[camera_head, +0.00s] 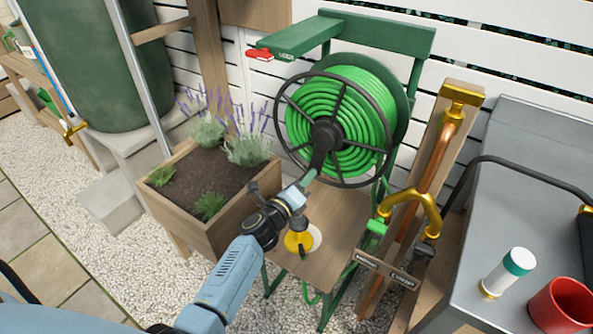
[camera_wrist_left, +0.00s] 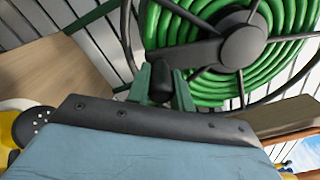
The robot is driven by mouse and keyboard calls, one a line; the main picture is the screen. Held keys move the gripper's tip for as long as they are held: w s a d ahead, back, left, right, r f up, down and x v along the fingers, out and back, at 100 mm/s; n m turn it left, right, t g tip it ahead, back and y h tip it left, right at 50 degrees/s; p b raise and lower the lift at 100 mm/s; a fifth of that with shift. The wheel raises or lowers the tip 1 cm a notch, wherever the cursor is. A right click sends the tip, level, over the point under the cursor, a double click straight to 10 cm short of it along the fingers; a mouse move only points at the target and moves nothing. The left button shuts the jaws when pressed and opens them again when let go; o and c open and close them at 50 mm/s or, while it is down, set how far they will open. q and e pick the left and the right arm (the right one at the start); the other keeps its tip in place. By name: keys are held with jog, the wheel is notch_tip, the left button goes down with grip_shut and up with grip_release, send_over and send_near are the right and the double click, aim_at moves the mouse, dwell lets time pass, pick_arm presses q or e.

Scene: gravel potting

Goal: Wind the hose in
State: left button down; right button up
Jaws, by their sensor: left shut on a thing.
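A black spoked wheel with a hub (camera_head: 326,133) faces me. A dark crank arm (camera_head: 319,158) runs down from the hub. My left gripper (camera_head: 308,177) is at the lower end of the crank. In the left wrist view its green fingers (camera_wrist_left: 162,88) close around the black crank knob (camera_wrist_left: 161,78), with the coiled hose (camera_wrist_left: 288,22) just behind. My right gripper is not in view.
A wooden planter (camera_head: 196,226) with lavender stands left of the reel. A wooden shelf (camera_head: 345,215) with a yellow item (camera_head: 298,241) lies below it. Brass tap pipework (camera_head: 408,199) on a post stands right, beside a grey bench (camera_head: 520,170) with a red pot (camera_head: 562,303).

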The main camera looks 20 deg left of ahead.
pick_arm(q)
jog(key=shift+s+d+f+n+p, duration=0.15)
jog(key=shift+d+n+p, duration=0.35)
jog(key=shift+d+n, duration=0.7)
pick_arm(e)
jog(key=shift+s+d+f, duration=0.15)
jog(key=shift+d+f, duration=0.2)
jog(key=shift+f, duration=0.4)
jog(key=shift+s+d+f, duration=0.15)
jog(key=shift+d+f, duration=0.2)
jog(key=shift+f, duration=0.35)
pick_arm(q)
jog(key=c, duration=1.2)
grip_release()
jog(key=shift+c, duration=0.2)
jog(key=s+a+p, duration=0.2)
jog(key=s+p, duration=0.1)
jog(key=s, duration=1)
jog(key=shift+s, duration=0.15)
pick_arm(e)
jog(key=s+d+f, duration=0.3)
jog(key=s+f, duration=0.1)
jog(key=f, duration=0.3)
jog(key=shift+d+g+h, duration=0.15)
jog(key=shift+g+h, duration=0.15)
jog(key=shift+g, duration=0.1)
pick_arm(q)
jog(key=shift+a, duration=0.1)
